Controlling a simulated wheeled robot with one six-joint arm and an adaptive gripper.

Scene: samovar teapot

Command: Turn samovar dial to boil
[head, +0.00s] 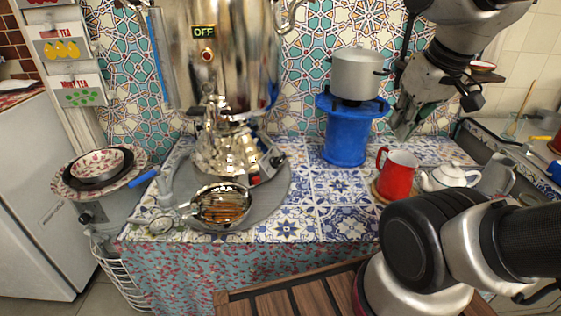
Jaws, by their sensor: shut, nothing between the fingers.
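The large shiny metal samovar (226,60) stands at the back left of the tiled table, with its top out of view. It bears an "OFF" label (203,32) with a small red light (206,56) below it. A small dark knob (278,161), which looks like the dial, is on the right of its base; its setting is too small to read. My gripper (402,132) is shut and empty, pointing down in the air right of the blue burner stand, well to the right of the samovar and apart from it.
A blue stand (345,140) bearing a grey pot (357,72) is between the samovar and my gripper. A red mug (398,175) and white teapot (450,177) are at the right. A strainer (222,206) lies before the samovar. The tiled tabletop (325,208) is clear at front centre.

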